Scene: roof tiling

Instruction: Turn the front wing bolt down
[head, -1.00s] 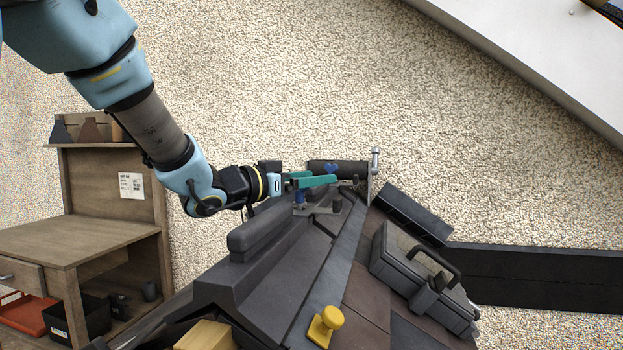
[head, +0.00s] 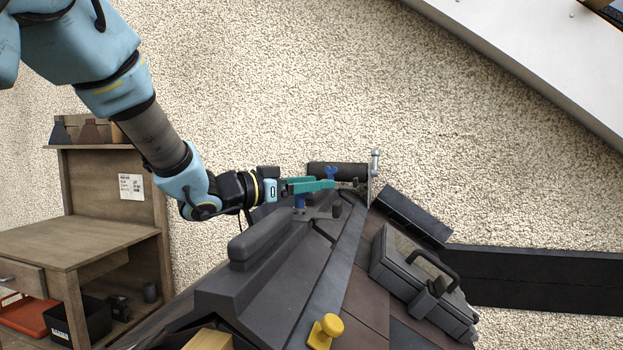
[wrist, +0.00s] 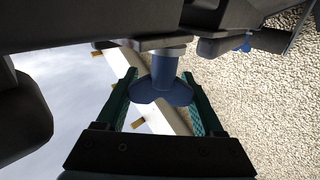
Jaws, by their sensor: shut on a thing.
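My gripper (head: 318,185), with green fingers, reaches in from the left over the dark ridge. In the wrist view its two fingers (wrist: 163,98) are on either side of the wings of a blue wing bolt (wrist: 160,90), shut on it. The bolt's blue shank (head: 299,201) shows below the fingers in the head view; its wings are hidden there. A second blue wing bolt (head: 330,171) stands farther back, beyond the fingers and apart from them. It shows partly at the upper right of the wrist view (wrist: 246,46).
A yellow knob (head: 326,328) sits on the near roof slope. A grey case (head: 412,270) lies on the tiles at right. A silver upright post (head: 374,165) stands behind the gripper at the ridge end. A wooden workbench (head: 75,240) is at left. The wall is behind.

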